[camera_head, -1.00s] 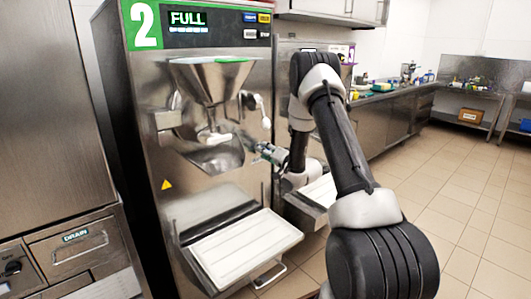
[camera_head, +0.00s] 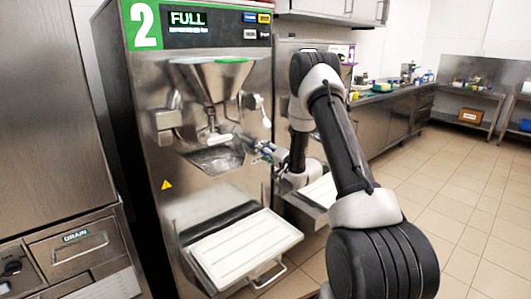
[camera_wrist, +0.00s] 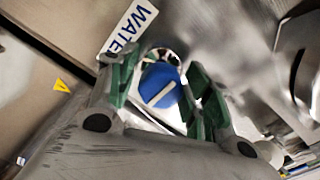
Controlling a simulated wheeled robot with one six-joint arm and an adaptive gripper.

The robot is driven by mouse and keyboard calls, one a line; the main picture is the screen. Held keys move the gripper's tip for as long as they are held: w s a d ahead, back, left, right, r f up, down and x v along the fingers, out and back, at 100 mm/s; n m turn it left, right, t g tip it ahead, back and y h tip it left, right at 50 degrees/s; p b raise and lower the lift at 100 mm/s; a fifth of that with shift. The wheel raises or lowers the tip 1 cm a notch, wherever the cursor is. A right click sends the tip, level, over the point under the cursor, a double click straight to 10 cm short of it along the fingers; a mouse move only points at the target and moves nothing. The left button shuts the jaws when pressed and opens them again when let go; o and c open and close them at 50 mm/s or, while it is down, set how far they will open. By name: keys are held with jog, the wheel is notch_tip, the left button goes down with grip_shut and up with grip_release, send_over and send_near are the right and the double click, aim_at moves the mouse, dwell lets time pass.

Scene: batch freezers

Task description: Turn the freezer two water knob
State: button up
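Freezer two (camera_head: 225,125) is a tall steel machine with a green "2" panel and a display reading FULL. Its water knob (camera_wrist: 160,87) is round and blue with a white line across its face, beside a label reading WATER (camera_wrist: 130,27) in the wrist view. My gripper (camera_wrist: 163,90) has its green-padded fingers on either side of the knob. They look spread, with small gaps beside the knob; contact is not clear. In the head view my gripper (camera_head: 264,152) is at the machine's right front edge, and the knob is too small to make out.
A steel hopper (camera_head: 208,85) and a white-handled lever (camera_head: 258,105) are on the machine's front. A white tray (camera_head: 245,250) juts out below my gripper. Another machine with a tray (camera_head: 318,192) stands close behind my arm. Open tiled floor (camera_head: 460,220) lies to the right.

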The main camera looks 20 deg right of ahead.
dwell(0.3)
jog(key=v, duration=1.2)
